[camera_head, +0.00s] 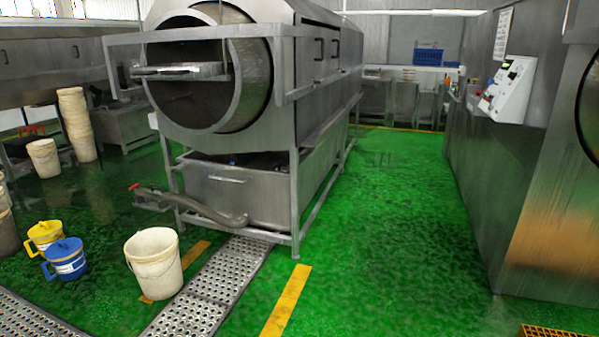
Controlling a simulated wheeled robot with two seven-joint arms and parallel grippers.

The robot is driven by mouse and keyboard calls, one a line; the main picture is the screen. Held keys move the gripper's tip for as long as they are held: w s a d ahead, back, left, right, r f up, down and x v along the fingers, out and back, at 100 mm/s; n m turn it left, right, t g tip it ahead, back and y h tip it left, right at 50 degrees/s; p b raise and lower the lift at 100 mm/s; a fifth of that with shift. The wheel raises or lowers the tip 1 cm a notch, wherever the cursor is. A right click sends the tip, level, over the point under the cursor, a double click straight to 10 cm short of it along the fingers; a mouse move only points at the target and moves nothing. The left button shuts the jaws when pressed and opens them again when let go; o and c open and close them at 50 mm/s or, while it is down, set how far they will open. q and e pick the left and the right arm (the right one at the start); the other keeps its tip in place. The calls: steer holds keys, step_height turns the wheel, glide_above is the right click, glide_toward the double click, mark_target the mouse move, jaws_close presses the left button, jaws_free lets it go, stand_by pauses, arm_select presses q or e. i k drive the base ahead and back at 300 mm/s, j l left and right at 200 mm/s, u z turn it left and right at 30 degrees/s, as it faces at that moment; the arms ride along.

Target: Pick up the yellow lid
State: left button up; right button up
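A yellow jug (44,240) stands on the green floor at the lower left, and its yellow lid (44,228) with a small knob sits on top of it. A blue jug (66,264) with a blue lid (63,246) stands just in front and to the right, hiding part of the yellow jug's lower side. Neither of my grippers shows in the head view.
A white bucket (155,264) stands right of the jugs, beside a metal floor grate (212,288). A large rotary drum machine (240,110) fills the middle. Stacked buckets (77,125) stand behind at left. The green floor (385,240) right of centre is clear.

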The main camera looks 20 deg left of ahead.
mark_target(44, 228)
steer(key=j+u, duration=0.1)
steer(key=j, duration=0.4)
steer(key=j+u, duration=0.15)
steer(key=j, duration=0.3)
steer(key=i+j+u, duration=0.1)
steer(key=j, duration=0.35)
steer(key=i+j+u, duration=0.15)
steer(key=j, duration=0.3)
steer(key=j+u, duration=0.1)
steer(key=j, duration=0.4)
steer(key=i+j+u, duration=0.15)
steer(key=j, duration=0.25)
steer(key=i+j+u, duration=0.1)
steer(key=j, duration=0.35)
steer(key=i, duration=0.1)
